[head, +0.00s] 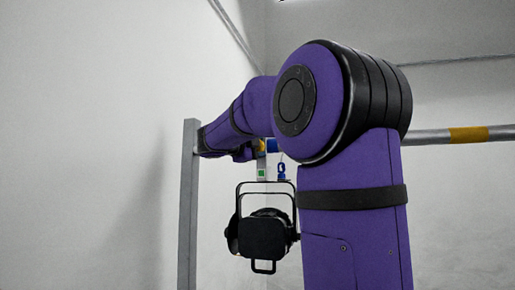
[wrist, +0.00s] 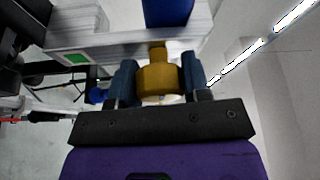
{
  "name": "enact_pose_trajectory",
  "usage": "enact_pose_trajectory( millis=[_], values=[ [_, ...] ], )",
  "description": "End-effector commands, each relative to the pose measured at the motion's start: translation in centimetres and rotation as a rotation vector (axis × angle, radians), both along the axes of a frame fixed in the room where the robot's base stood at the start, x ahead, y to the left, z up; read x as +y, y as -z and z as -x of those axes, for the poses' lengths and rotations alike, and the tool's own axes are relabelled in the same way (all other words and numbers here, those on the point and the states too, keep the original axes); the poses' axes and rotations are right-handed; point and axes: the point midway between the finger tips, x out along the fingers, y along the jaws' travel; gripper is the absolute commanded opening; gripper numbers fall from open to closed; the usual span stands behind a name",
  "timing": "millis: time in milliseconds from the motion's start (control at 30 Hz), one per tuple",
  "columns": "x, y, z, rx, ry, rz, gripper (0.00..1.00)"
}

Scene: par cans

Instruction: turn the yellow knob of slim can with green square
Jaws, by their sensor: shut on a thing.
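The yellow knob (wrist: 160,82) sits in the middle of the wrist view, on the pale metal clamp (wrist: 118,36). A green square (wrist: 76,58) marks the clamp's left part. My gripper (wrist: 160,80) is shut on the knob, one blue-grey finger on each side. In the head view, the black can (head: 264,238) hangs by its yoke below the clamp, and the green square (head: 261,173) shows above it. My gripper (head: 246,153) is up at the clamp there, largely hidden by my purple arm.
A grey horizontal pipe (head: 430,137) with a yellow band runs behind my arm. A grey upright post (head: 188,205) stands left of the can. A blue safety clip (head: 281,172) hangs beside the clamp. Pale walls enclose the corner.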

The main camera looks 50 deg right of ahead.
Motion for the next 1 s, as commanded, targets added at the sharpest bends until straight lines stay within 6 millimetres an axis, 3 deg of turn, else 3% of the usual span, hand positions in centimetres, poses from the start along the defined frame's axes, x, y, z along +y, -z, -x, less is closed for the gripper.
enact_pose_trajectory(
  millis=[1000],
  values=[
    [-0.03, -0.04, 0.08, -0.880, -0.004, -0.367, 0.20]
  ],
)
